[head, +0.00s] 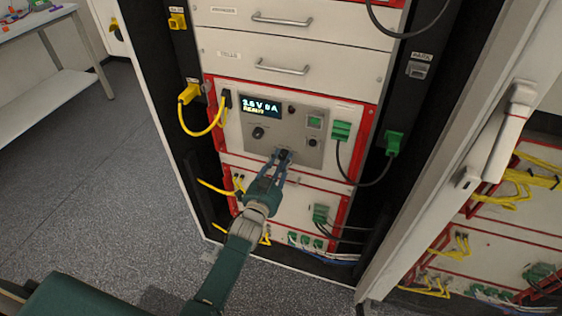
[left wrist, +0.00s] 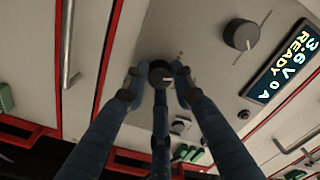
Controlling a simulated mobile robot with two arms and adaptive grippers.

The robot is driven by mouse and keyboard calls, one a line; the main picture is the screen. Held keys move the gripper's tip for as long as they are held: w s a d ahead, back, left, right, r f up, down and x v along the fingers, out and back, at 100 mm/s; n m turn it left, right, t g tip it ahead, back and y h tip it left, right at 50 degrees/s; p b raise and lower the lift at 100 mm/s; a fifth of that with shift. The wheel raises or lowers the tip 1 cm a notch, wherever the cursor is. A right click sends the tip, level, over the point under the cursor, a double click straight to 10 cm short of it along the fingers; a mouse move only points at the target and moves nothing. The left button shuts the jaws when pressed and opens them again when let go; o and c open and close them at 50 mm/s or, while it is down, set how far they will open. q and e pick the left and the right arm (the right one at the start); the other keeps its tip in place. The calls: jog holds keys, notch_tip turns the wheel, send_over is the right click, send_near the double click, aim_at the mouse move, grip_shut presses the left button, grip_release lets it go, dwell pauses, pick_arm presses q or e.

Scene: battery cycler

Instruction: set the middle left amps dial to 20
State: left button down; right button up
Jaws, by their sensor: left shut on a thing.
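The cycler's middle left unit has a grey control panel (head: 289,122) with a small display (head: 261,106). The display reads 3.6 V, 0 A, READY; it also shows tilted in the left wrist view (left wrist: 290,66). My left gripper (head: 283,155) is at the panel's lower edge, its fingers shut around a dark dial (left wrist: 160,74) with a pale pointer mark. I take this to be the amps dial; its label is hidden. A larger, free dial (left wrist: 241,35) sits between it and the display, and shows in the head view (head: 258,132). My right gripper is not in view.
Drawers with metal handles (head: 283,67) are above the unit. A yellow cable (head: 203,131) hangs to the left and a dark cable with a green plug (head: 393,143) to the right. An open cabinet door (head: 470,150) stands at right. The floor at left is clear.

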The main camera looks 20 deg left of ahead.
pick_arm(q)
jog(key=m+b, duration=0.1)
jog(key=m, duration=0.4)
jog(key=shift+f, duration=0.15)
jog(key=shift+m+b, duration=0.8)
jog(key=shift+m, duration=0.9)
jog(key=c, duration=1.4)
grip_release()
jog(key=shift+c, duration=0.2)
jog(key=shift+s, duration=0.1)
jog(key=s, duration=1.2)
jog(key=shift+a, duration=0.25)
